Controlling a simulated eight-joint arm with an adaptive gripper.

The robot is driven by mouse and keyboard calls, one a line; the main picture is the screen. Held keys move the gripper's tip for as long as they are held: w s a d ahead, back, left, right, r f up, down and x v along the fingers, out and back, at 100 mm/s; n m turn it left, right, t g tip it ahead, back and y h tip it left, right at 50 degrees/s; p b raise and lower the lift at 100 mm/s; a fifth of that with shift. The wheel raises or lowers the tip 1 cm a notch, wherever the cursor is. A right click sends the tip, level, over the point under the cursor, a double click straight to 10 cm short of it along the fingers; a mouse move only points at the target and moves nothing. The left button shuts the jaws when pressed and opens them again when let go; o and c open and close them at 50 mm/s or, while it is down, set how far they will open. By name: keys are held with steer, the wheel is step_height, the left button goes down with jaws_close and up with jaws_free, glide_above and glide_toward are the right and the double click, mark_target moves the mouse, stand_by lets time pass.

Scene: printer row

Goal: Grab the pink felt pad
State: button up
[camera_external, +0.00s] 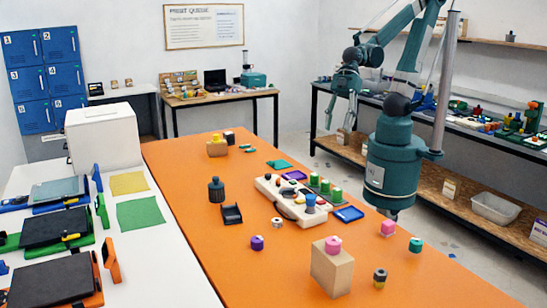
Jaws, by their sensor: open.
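Two pink pieces show, and I cannot tell which one is the felt pad. One pink piece (333,245) rests on top of an upright wooden block (332,270) near the front of the orange table. The other pink piece (387,228) sits directly on the table, right of the block and near the foot of my arm. My gripper (340,122) hangs fingers down, open and empty, high in the picture and well apart from both pink pieces.

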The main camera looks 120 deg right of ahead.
steer(key=w+a+f+n+g+y+b, duration=0.1)
steer(key=w+a+f+n+y+b, duration=0.15)
steer(key=a+f, duration=0.5)
steer(key=w+a+f+n+g+y+b, duration=0.1)
steer(key=a+f+n+g+y+b, duration=0.1)
steer(key=a+f+n+b, duration=0.35)
steer(key=n+g+y+b, duration=0.3)
steer(key=n+y+b, duration=0.2)
glide_toward(387, 221)
steer(key=x, duration=0.4)
steer(key=shift+w+a, duration=0.1)
steer(key=shift+a, duration=0.3)
steer(key=shift+s+a+f, duration=0.25)
steer(key=shift+a+f, duration=0.1)
steer(key=shift+a, duration=0.05)
steer(key=shift+a, duration=0.1)
steer(key=shift+b+x, duration=0.85)
steer(key=shift+x, duration=1.55)
steer(key=c, duration=1)
